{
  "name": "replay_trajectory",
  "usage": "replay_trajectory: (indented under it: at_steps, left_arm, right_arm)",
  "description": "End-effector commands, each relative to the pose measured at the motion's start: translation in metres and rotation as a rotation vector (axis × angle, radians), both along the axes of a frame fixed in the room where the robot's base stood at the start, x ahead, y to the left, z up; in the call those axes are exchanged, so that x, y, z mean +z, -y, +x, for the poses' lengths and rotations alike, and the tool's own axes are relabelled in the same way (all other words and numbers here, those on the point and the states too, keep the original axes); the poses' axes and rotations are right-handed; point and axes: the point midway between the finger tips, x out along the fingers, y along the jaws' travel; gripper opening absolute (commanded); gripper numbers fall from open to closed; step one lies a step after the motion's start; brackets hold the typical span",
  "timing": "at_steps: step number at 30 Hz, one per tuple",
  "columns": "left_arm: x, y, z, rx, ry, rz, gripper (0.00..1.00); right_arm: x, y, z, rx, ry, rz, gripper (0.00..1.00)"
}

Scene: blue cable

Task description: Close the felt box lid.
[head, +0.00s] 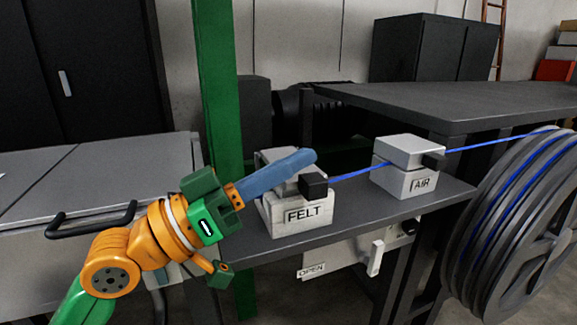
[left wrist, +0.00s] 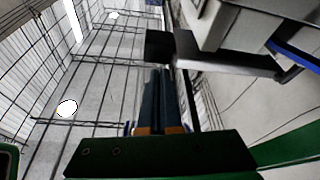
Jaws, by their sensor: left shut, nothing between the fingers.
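The felt box (head: 297,216), a light grey box labelled FELT, stands on the dark shelf in the head view. Its grey lid (head: 266,160) shows behind my fingers; they hide much of it, so I cannot tell its exact angle. A black block (head: 313,186) sits at the box's front right. My left gripper (head: 314,157) is shut and empty, its blue fingers slanting up across the lid area. In the left wrist view, the shut fingertips (left wrist: 160,72) lie just below a black block (left wrist: 159,45), with pale box surfaces (left wrist: 222,22) at upper right. Contact is unclear. My right gripper is out of view.
A blue cable (head: 360,174) runs from the felt box through the AIR box (head: 405,180) to a large grey reel (head: 520,225) at right. A green post (head: 215,95) stands behind my gripper. An OPEN label (head: 311,271) hangs below the shelf (head: 370,215).

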Motion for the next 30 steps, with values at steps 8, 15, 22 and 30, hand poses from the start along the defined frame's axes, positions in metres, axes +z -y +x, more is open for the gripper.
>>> replay_trajectory:
  at_steps: [8, 15, 22, 30]
  left_arm:
    - [-0.014, 0.000, -0.001, 0.000, -0.003, -0.001, 0.00]
    - [-0.017, 0.000, 0.000, -0.001, -0.004, 0.000, 0.00]
    - [-0.018, 0.001, 0.000, -0.001, -0.007, 0.003, 0.00]
    - [-0.009, 0.002, 0.000, -0.002, -0.009, 0.005, 0.00]
  right_arm:
    - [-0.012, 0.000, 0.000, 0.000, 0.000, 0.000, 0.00]
    - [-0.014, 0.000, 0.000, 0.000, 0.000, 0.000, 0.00]
    - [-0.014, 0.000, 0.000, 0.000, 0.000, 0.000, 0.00]
    - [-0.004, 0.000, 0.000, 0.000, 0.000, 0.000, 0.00]
